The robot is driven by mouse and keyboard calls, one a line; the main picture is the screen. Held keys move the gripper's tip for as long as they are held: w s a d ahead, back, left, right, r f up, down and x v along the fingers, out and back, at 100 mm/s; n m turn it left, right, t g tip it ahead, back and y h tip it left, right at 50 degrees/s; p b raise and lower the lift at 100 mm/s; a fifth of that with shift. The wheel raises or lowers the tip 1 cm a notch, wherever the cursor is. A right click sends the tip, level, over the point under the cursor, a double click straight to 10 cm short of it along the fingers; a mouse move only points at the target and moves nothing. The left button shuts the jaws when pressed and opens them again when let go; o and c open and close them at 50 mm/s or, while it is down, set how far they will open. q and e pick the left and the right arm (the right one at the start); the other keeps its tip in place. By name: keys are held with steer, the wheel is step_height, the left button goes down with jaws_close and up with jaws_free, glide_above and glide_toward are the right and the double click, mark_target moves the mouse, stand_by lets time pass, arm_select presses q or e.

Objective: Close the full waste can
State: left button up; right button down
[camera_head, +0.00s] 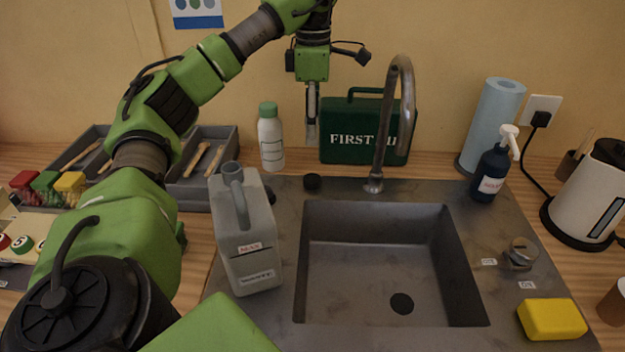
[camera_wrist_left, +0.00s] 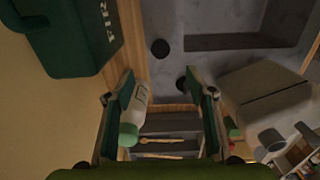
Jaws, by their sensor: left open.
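The grey waste can (camera_head: 262,235), with a handle and white labels, stands upright at the sink's left edge; it also shows in the left wrist view (camera_wrist_left: 262,90). A round black cap (camera_head: 312,182) lies on the steel deck behind the basin, also in the left wrist view (camera_wrist_left: 160,48). A second dark round piece (camera_wrist_left: 181,85) lies near the can, mostly hidden behind it in the head view. My left gripper (camera_head: 312,140) points down, open and empty, above and behind the cap, in front of the wall. My right gripper is out of view.
A white bottle with green lid (camera_head: 271,140) and a green first aid case (camera_head: 345,145) flank my left gripper. The tap (camera_head: 377,150) rises right of the cap. The basin (camera_head: 375,270) is empty. A grey tray (camera_head: 190,195) stands left.

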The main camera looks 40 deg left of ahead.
arm_select(q)
glide_above(312, 178)
step_height(312, 178, down, 9)
steer(key=shift+w+r, duration=0.1)
steer(key=shift+r, duration=0.05)
stand_by(0.4)
step_height(312, 178, down, 5)
steer(key=shift+f+p, duration=0.1)
steer(key=shift+p, duration=0.5)
steer(key=c, duration=0.8)
